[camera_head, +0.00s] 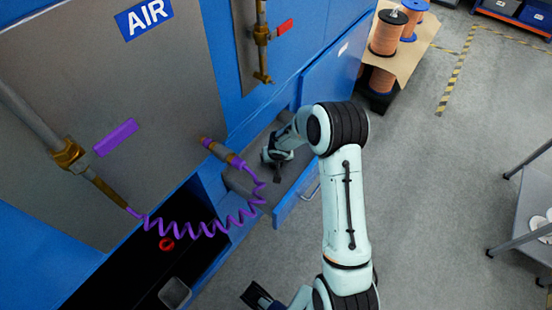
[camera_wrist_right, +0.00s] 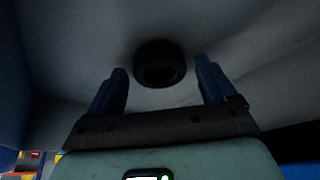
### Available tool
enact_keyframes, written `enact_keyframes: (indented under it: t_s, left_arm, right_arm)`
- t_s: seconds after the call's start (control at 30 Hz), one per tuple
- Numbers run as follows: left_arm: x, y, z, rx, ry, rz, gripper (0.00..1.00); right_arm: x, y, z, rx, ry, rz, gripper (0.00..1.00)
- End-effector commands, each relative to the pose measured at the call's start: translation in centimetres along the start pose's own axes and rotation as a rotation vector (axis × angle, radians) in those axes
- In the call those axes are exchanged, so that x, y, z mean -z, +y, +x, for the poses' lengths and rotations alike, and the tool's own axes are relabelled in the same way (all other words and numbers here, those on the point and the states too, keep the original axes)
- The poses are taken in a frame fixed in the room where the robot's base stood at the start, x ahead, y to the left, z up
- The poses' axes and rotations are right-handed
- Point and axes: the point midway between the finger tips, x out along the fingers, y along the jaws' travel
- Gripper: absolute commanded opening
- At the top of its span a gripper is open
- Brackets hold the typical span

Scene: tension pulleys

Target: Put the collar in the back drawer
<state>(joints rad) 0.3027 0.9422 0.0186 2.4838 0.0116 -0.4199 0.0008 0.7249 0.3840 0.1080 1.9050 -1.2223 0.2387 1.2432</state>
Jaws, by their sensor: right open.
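A dark round ring, the collar (camera_wrist_right: 159,66), rests on a grey surface in the right wrist view. It lies between and just beyond the fingertips of my right gripper (camera_wrist_right: 161,76), which is open with a gap on each side of it. In the head view my right gripper (camera_head: 276,172) reaches down into a pulled-out drawer (camera_head: 300,190) with a blue front.
A purple coiled hose (camera_head: 195,231) hangs left of the drawer, near its edge. A dark open bay (camera_head: 130,265) holds a red ring (camera_head: 166,244) and a grey bin (camera_head: 174,292). A blue door (camera_head: 335,70) stands behind my arm.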

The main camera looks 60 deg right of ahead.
Motion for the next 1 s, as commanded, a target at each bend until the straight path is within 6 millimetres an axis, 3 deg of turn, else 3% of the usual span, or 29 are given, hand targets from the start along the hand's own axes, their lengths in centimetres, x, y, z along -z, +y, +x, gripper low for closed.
enact_keyframes:
  t_s: [0.17, 0.4, 0.6, 1.0]
  left_arm:
    - [-0.3, 0.1, -0.7, 0.002, -0.008, -0.001, 0.43]
    - [-1.0, 0.3, -1.8, 0.006, -0.027, -0.003, 0.43]
    - [-1.5, 0.4, -2.5, 0.009, -0.044, -0.004, 0.43]
    - [-1.6, 0.4, -2.6, 0.011, -0.049, -0.005, 0.43]
  right_arm:
    - [0.3, 0.0, -2.4, 0.001, 0.004, 0.001, 0.84]
    - [0.3, -0.1, -7.8, 0.001, 0.005, 0.001, 0.84]
    - [0.2, 0.0, -11.0, 0.000, 0.002, 0.000, 0.84]
    - [0.1, 0.0, -12.2, 0.000, 0.000, 0.000, 0.84]
